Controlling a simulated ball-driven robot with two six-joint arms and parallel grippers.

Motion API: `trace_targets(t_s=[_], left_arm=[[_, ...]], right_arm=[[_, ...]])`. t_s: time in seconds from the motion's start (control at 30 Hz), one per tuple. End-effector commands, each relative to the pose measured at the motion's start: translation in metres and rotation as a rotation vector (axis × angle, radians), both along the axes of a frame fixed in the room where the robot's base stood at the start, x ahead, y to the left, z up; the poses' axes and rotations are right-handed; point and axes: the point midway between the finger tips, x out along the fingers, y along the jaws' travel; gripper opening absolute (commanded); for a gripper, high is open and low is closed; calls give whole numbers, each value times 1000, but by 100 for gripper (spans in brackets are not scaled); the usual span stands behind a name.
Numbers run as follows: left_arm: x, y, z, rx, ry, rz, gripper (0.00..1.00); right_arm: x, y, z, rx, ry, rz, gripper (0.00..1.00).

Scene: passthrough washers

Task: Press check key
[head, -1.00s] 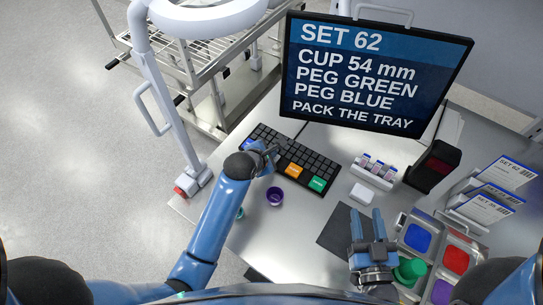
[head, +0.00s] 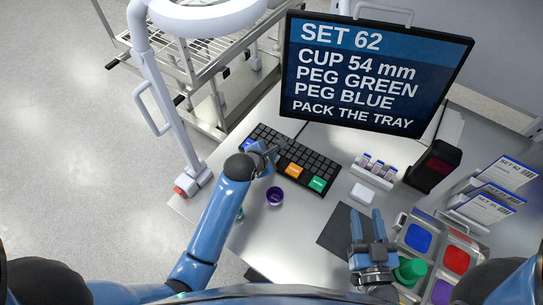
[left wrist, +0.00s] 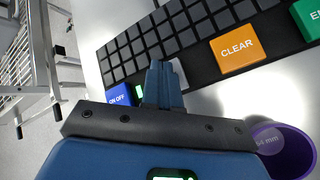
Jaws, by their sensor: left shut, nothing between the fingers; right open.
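The black keyboard (head: 321,164) lies on the table below the monitor, with a blue key, an orange CLEAR key (left wrist: 237,48) and a green key (head: 317,183). In the left wrist view the blue key (left wrist: 117,96) reads ON OFF. I cannot read a key marked check; a pale patch (left wrist: 178,70) beside the fingertips is partly hidden by them. My left gripper (head: 276,151) is shut and empty, its tips over the keyboard between the blue and orange keys; I cannot tell whether they touch. My right gripper (head: 367,222) is open and empty over a dark mat.
A purple cup (head: 274,197) stands just in front of the keyboard. The monitor (head: 372,72) reads SET 62. A tray (head: 437,253) with coloured compartments, a green item (head: 410,270), a vial rack (head: 372,176) and card holders are at right. A lamp post (head: 172,110) rises at left.

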Motion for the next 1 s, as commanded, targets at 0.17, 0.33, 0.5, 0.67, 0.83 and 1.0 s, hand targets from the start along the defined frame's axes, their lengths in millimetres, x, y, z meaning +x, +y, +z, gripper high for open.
trace_targets(t_s=[0.17, 0.33, 0.5, 0.67, 0.83, 1.0], left_arm=[[0, 0, -3, 1, 1, 0, 0], [0, 0, -4, 1, 1, 0, 0], [0, 0, -4, 1, 2, 0, 0], [0, 0, -3, 1, 2, 0, 0], [0, 0, 3, 1, 2, 0, 0], [0, 0, 11, 1, 2, 0, 0]], right_arm=[[0, 0, -1, 0, 0, 0, 43], [0, 0, -2, 0, 0, 0, 43], [0, 0, -2, 0, 0, 0, 43], [0, 0, 0, 0, 0, 0, 43], [0, 0, 6, 0, 0, 0, 43], [0, 0, 15, 0, 0, 0, 43]])
